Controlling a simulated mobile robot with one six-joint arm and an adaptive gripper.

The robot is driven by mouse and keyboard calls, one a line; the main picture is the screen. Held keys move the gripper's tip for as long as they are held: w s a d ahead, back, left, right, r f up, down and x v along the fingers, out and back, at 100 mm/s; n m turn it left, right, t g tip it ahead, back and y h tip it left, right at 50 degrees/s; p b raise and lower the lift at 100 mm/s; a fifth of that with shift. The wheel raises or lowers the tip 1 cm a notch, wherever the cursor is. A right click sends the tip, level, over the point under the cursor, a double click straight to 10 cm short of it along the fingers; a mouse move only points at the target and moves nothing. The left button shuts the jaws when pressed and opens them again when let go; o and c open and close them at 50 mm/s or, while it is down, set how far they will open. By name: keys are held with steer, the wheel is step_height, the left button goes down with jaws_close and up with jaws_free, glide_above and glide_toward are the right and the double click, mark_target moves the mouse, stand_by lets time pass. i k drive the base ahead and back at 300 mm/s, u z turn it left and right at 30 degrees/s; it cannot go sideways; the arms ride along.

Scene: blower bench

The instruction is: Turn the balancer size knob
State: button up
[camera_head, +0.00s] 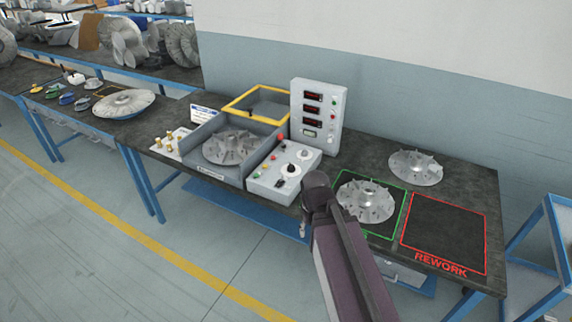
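The balancer (215,178) is a grey open box with a finned rotor (228,147) inside and a raised yellow-framed lid (258,104). The lettering is too small to read, so I cannot tell for certain which control is the size knob. My arm rises from the bottom, its dark upper end just right of the panel's front corner. I cannot make out my gripper's fingers.
A display unit (318,117) with red readouts stands behind the panel. Finned rotors lie in the green-outlined area (404,190) and behind it (415,167). The red REWORK area (444,232) is empty. Brass pieces (170,142) stand left of the balancer. A blue cart (540,255) is at right.

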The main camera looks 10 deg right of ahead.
mark_target(291, 168)
steer(key=i, duration=0.9)
steer(key=z, duration=0.05)
